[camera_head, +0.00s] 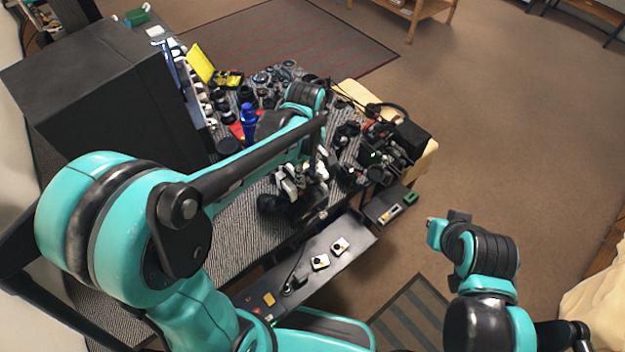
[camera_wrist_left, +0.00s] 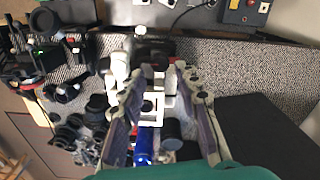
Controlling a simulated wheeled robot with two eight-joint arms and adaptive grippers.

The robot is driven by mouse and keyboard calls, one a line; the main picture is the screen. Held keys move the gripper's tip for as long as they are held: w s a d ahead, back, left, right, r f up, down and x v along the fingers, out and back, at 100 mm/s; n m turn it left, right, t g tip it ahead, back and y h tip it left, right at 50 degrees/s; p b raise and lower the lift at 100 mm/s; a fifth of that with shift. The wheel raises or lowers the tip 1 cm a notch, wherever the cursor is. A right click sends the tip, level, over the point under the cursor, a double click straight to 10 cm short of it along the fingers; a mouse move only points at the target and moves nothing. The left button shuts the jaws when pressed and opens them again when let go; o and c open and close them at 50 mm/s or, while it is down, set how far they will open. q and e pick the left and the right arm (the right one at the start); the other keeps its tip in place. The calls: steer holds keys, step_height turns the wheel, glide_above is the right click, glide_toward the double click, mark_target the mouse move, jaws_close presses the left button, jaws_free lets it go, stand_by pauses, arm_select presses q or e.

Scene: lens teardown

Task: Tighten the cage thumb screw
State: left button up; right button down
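My left gripper (camera_head: 303,180) is low over the striped bench mat, among white and dark parts. In the left wrist view its two fingers (camera_wrist_left: 158,80) stand apart. A pale square frame with a dark centre (camera_wrist_left: 150,107) shows between them, with a gap to the right finger; I cannot tell whether it touches the left one. A black part (camera_wrist_left: 153,45) lies just past the fingertips. I cannot make out the cage thumb screw in either view. My right arm (camera_head: 480,250) is at the lower right, away from the bench; its fingers do not show.
A large black box (camera_head: 110,95) stands at the bench's left. Camera and lens parts (camera_head: 270,80) crowd the far end, near a blue bottle (camera_head: 248,118). A dark shelf (camera_head: 325,255) with small switch boxes runs along the front.

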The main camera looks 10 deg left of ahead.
mark_target(307, 185)
arm_select(q)
step_height(307, 185, down, 4)
steer(key=shift+f+b, duration=0.2)
steer(key=shift+b, duration=0.25)
jaws_close()
